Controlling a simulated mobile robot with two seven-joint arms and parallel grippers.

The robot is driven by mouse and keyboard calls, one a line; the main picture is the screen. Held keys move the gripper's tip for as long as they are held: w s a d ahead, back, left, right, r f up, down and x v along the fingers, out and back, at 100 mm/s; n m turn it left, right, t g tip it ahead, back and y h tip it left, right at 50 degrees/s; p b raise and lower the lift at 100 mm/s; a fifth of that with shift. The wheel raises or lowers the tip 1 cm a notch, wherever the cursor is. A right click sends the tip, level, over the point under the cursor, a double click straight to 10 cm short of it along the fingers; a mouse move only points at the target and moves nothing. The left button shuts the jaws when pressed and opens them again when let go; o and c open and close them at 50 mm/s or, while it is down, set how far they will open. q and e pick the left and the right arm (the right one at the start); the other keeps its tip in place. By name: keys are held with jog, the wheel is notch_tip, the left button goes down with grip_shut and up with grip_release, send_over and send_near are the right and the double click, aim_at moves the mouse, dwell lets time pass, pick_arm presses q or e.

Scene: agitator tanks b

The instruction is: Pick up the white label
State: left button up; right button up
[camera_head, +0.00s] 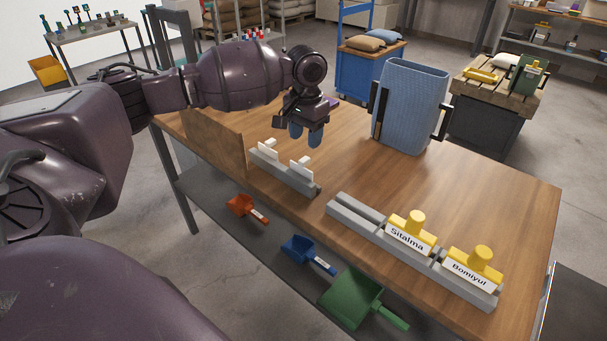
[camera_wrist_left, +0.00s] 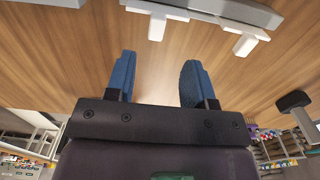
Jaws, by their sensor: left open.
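Two white labels stand in a grey slotted holder (camera_head: 310,186) near the table's front left edge: a left white label (camera_head: 268,149) and a right white label (camera_head: 302,170). In the left wrist view white labels show at the top edge, one at the middle (camera_wrist_left: 157,22) and one to its right (camera_wrist_left: 240,38). My left gripper (camera_head: 306,136) is open, with blue fingertips pointing down above the table, behind and above the labels. Nothing is between its fingers (camera_wrist_left: 158,78). My right gripper is in neither view.
A longer grey rail (camera_head: 350,214) holds yellow-handled label blocks reading Sitalma (camera_head: 407,234) and Bomiyul (camera_head: 470,270). A blue tub (camera_head: 410,105) stands at the table's back. A wooden board (camera_head: 213,142) rises at the left edge. Red, blue and green scoops lie on the lower shelf.

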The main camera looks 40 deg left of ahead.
aim_at(308, 161)
pick_arm(q)
jog(key=f, duration=0.2)
jog(key=f+b, duration=0.1)
jog(key=f, duration=0.5)
jog(key=shift+w+d+b, duration=0.1)
jog(key=shift+d+b, duration=0.2)
jog(key=shift+b, duration=0.05)
jog(key=shift+r, duration=0.15)
jog(key=c, duration=0.8)
